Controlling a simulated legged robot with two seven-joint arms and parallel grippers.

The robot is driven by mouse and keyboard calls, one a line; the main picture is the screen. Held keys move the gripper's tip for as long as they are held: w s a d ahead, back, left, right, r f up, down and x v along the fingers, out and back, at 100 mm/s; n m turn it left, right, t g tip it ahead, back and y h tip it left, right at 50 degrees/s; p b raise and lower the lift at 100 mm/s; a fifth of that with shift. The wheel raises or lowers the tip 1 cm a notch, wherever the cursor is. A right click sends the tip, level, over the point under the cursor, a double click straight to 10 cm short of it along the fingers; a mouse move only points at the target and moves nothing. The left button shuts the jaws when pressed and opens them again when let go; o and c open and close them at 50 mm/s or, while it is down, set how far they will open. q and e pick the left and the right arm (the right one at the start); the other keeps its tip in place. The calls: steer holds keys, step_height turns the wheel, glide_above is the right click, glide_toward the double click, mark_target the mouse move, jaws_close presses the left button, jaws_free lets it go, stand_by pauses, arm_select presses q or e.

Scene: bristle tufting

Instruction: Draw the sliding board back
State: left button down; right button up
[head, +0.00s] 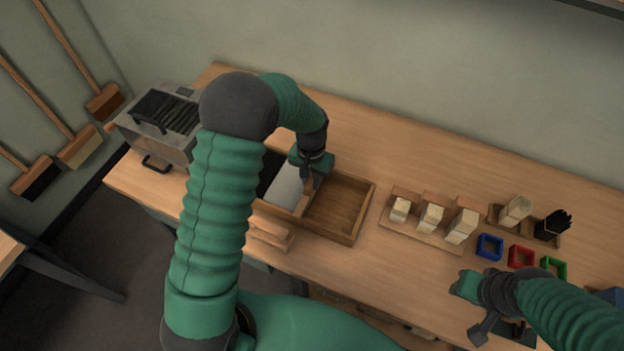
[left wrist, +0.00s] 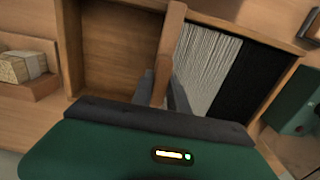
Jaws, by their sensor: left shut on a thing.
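The sliding board (head: 307,194) is a narrow wooden divider standing across a shallow wooden box (head: 362,210). It also shows in the left wrist view (left wrist: 171,42), running up from between my fingers. My left gripper (head: 311,170) is over the box and shut on the board; its fingers (left wrist: 162,92) sit either side of it. White bristles (head: 287,187) lie against one side of the board, with black bristles (left wrist: 246,78) beyond them. The other side of the box is empty. My right gripper (head: 474,306) is low at the right; its jaw opening is unclear.
A metal machine (head: 160,122) stands at the bench's left end. Right of the box are a rack of pale blocks (head: 430,217), bristle bundles (head: 514,210) and blue, red and green frames (head: 520,256). A small wooden piece (head: 270,235) is at the front edge. Brooms hang left.

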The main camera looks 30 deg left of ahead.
arm_select(q)
steer(key=shift+a, duration=0.2)
steer(key=shift+d, duration=0.15)
stand_by(0.6)
steer(key=d, duration=0.9)
steer(key=w+d+p, duration=0.1)
steer(key=d, duration=0.4)
steer(key=shift+d, duration=0.3)
steer(key=shift+a, duration=0.25)
steer(key=c, duration=1.6)
jaws_free()
steer(key=shift+d, duration=0.1)
steer(key=o, duration=0.3)
steer(key=shift+d, duration=0.25)
steer(key=shift+r, duration=0.1)
step_height(320, 180, up, 16)
steer(key=shift+r, duration=0.25)
